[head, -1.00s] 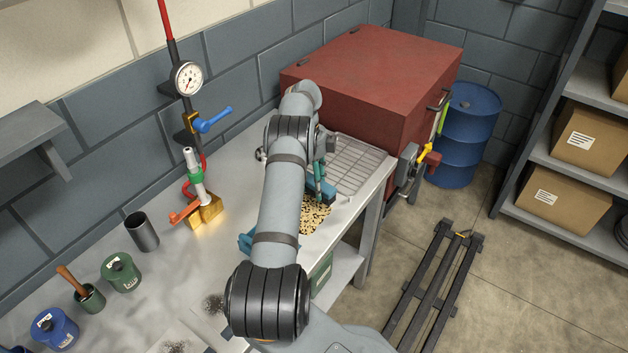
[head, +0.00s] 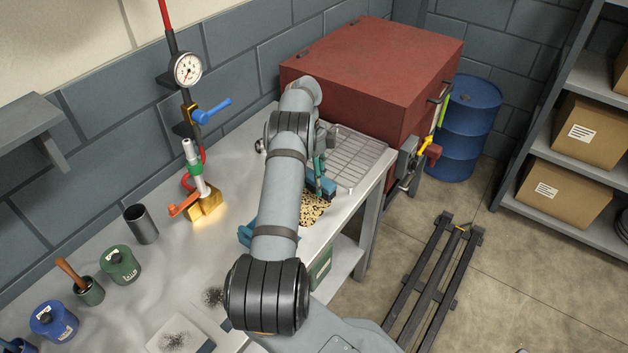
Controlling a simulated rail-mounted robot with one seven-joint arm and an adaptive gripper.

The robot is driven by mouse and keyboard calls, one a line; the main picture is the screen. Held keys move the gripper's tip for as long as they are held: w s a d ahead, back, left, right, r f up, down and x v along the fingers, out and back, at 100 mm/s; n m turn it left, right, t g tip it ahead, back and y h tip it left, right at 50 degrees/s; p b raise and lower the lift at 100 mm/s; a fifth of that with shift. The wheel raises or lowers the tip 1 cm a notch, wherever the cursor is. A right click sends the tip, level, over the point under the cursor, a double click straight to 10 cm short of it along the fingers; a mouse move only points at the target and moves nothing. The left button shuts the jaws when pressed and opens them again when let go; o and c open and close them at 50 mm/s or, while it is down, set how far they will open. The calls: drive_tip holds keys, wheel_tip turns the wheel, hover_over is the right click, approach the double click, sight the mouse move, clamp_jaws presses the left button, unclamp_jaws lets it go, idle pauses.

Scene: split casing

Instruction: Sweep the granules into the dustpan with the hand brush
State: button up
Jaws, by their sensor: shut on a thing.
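My gripper (head: 320,177) is shut on the blue hand brush (head: 322,188), above the right part of the bench. The brush is at the far edge of a patch of tan and dark granules (head: 313,210). My arm hides part of the patch, and I cannot tell whether the bristles touch the bench. A blue piece that looks like the dustpan (head: 246,234) shows left of my arm. Most of it is hidden behind the arm.
A wire rack (head: 352,160) and a red cabinet (head: 375,75) stand beyond the brush. The bench's front edge is close to the granules. A gauge stand (head: 188,70), a dark cup (head: 141,224) and green pots (head: 119,264) stand left of my arm.

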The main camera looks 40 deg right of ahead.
drive_tip(key=shift+f+b, duration=0.55)
drive_tip(key=shift+b, duration=0.15)
drive_tip(key=shift+a, duration=0.15)
drive_tip(key=shift+s+a+f+b, duration=0.2)
drive_tip(key=shift+a+b, duration=0.2)
drive_tip(key=shift+b, duration=0.15)
drive_tip(key=shift+s+a, duration=0.1)
drive_tip(key=shift+a, duration=0.2)
drive_tip(key=shift+a+b, duration=0.1)
drive_tip(key=shift+b, duration=0.25)
drive_tip(key=shift+s+a+b, duration=0.2)
drive_tip(key=shift+a+b, duration=0.3)
drive_tip(key=shift+a, duration=0.2)
drive_tip(key=shift+a, duration=0.1)
drive_tip(key=shift+s+a+b, duration=0.2)
drive_tip(key=shift+a+b, duration=0.4)
drive_tip(key=shift+b, duration=0.15)
drive_tip(key=shift+a, duration=0.1)
